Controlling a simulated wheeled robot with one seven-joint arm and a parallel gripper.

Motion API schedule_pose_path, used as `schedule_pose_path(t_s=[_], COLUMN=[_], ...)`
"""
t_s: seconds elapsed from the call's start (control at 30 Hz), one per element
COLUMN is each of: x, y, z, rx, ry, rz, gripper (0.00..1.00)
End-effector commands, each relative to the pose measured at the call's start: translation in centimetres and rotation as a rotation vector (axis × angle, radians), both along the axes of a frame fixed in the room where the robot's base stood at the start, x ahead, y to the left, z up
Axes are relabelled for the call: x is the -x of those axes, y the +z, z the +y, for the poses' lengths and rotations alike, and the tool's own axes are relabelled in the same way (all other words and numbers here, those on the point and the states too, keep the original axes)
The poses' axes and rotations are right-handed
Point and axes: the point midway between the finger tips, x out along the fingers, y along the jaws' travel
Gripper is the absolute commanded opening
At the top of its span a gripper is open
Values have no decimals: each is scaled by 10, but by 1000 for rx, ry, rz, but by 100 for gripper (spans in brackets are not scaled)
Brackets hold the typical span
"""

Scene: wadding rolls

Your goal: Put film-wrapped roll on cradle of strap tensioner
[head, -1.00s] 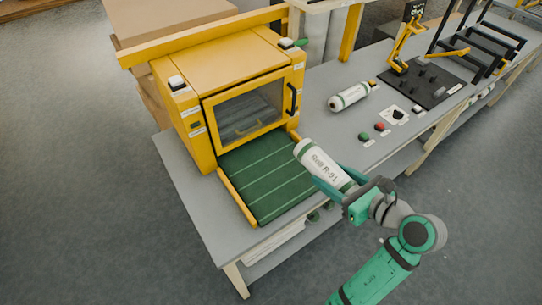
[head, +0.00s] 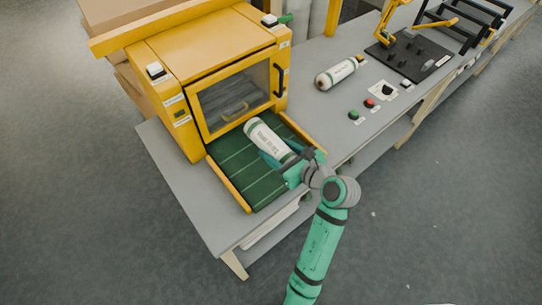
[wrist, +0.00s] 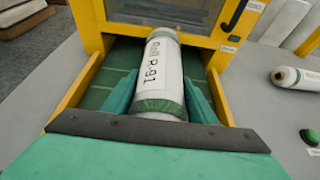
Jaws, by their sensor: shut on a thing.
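My gripper (head: 283,158) is shut on a white roll with green end bands (head: 266,139), over the green belt in front of the yellow machine. In the wrist view the roll (wrist: 161,75) lies lengthwise between my teal fingers (wrist: 160,100), its far end toward the machine door. I cannot tell whether it touches the belt. A black plate with a yellow lever (head: 413,59) stands on the bench at the upper right. A black rack with bars (head: 455,28) is beyond it. I cannot tell which is the strap tensioner's cradle.
The yellow machine (head: 205,60) has a closed windowed door above the green belt (head: 240,175), which has yellow side rails. A second white roll (head: 336,73) lies on the grey bench (head: 320,110). Green and red buttons (head: 369,103) sit near the bench's front edge.

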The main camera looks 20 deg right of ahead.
Motion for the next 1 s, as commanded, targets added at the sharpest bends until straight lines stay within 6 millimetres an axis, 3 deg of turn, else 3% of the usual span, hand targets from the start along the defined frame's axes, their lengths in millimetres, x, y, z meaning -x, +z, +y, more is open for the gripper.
schedule_pose_path(t_s=[0.33, 0.53, 0.93, 0.97, 1.0], x=[-12, -11, -12, -12, -12], y=[-21, -48, -53, -53, -53], z=[14, 13, 13, 13, 12], rx=[-1, -2, 1, 1, 1], ry=[3, 0, 2, 2, 1], rz=[0, 2, -1, 0, -2], gripper=[27, 27, 27, 55, 64])
